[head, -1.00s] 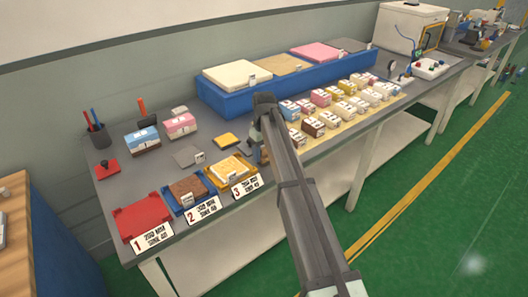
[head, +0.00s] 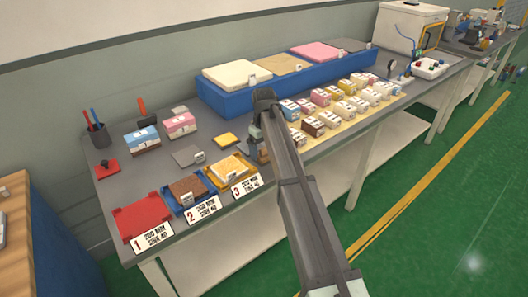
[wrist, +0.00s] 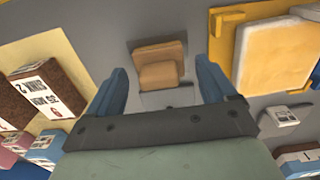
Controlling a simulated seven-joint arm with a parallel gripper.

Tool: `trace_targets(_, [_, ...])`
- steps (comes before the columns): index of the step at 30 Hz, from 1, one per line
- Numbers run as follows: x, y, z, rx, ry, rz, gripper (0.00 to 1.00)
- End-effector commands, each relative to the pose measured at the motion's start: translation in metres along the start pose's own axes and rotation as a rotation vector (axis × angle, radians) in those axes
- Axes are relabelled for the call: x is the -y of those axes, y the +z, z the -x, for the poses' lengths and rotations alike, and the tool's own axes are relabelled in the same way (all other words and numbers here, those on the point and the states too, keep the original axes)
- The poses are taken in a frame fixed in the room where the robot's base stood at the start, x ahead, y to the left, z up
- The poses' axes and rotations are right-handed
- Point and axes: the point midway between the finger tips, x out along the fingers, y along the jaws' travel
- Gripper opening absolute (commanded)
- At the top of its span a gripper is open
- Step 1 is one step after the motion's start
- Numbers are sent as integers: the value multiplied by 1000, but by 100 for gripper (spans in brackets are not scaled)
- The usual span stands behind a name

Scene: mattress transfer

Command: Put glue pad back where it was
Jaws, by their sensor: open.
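My gripper (head: 256,151) is low over the bench, right of tray 3. In the wrist view my gripper (wrist: 162,72) is open, its blue fingers wide apart. A small tan-brown block (wrist: 160,74) in two stepped parts lies on the grey bench between the fingers, touching neither. It may be the glue pad; I cannot be sure. In the head view my arm hides it. A flat yellow square (head: 225,140) lies behind tray 3 and could also be a pad.
Yellow tray 3 (wrist: 219,42) with its cream foam block (wrist: 275,52) is close beside one finger. Several small boxed samples stand on a pale mat (wrist: 62,48) on the other side. A red tray (head: 145,215) and blue tray 2 (head: 177,205) stand along the front edge.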

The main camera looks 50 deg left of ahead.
Motion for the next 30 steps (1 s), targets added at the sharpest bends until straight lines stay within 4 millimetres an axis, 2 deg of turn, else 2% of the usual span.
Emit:
trace_targets(9, [0, -1, 60, -2, 1, 0, 85])
trace_targets(15, [0, -1, 90, -1, 1, 0, 85])
trace_targets(21, [0, 0, 106, 0, 0, 0, 85])
trace_targets(30, [0, 0, 110, 0, 0, 0, 85])
